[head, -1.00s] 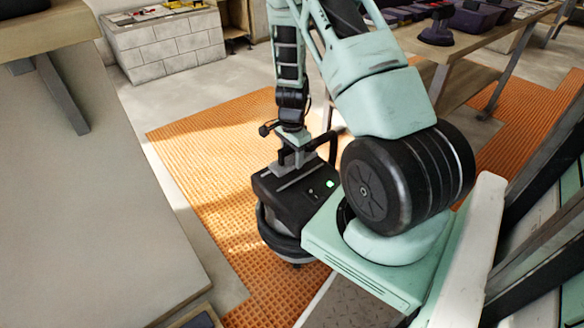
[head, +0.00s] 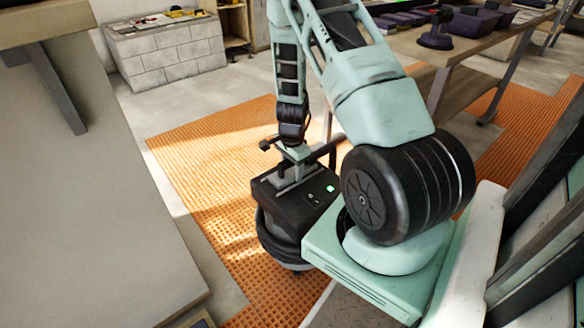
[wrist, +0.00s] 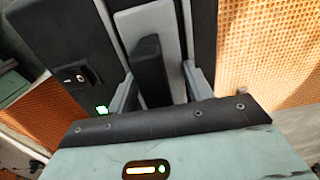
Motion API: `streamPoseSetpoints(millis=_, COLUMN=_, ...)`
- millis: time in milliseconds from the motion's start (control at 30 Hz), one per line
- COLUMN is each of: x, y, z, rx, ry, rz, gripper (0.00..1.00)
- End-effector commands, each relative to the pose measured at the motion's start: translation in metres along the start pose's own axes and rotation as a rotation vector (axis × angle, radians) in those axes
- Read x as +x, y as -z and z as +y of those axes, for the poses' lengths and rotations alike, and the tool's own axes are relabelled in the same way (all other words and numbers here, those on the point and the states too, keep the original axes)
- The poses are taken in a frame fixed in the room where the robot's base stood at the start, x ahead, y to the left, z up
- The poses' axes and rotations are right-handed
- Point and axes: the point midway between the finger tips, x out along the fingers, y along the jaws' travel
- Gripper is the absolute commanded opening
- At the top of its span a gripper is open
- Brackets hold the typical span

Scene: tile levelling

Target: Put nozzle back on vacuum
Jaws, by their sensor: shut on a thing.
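The vacuum (head: 282,208) is a dark canister with a flat top and a lit green light, standing on the orange mat. My gripper (head: 295,160) is right over its top, pointing down. In the wrist view, my gripper (wrist: 157,78) has its two grey fingers on either side of a dark upright block, which looks like the nozzle (wrist: 149,62), and is shut on it.
A large grey-topped table (head: 80,220) fills the left. A wooden workbench (head: 470,50) with dark items stands at the upper right. A grey block-built stand (head: 165,50) is at the back. The orange mat (head: 200,165) left of the vacuum is clear.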

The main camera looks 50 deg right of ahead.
Motion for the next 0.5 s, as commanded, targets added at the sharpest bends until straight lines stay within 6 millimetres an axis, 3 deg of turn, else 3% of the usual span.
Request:
streamPoseSetpoints(millis=33, x=0.0136, y=-0.0010, z=0.0007, rx=-0.003, ry=-0.004, rz=0.004, gripper=0.33)
streamPoseSetpoints(millis=67, x=0.0141, y=-0.0012, z=0.0008, rx=-0.003, ry=-0.004, rz=0.004, gripper=0.54)
streamPoseSetpoints(millis=133, x=0.0147, y=-0.0012, z=0.0009, rx=-0.003, ry=-0.004, rz=0.004, gripper=0.72)
streamPoseSetpoints(millis=500, x=0.0166, y=-0.0007, z=0.0048, rx=-0.001, ry=-0.011, rz=0.004, gripper=0.72)
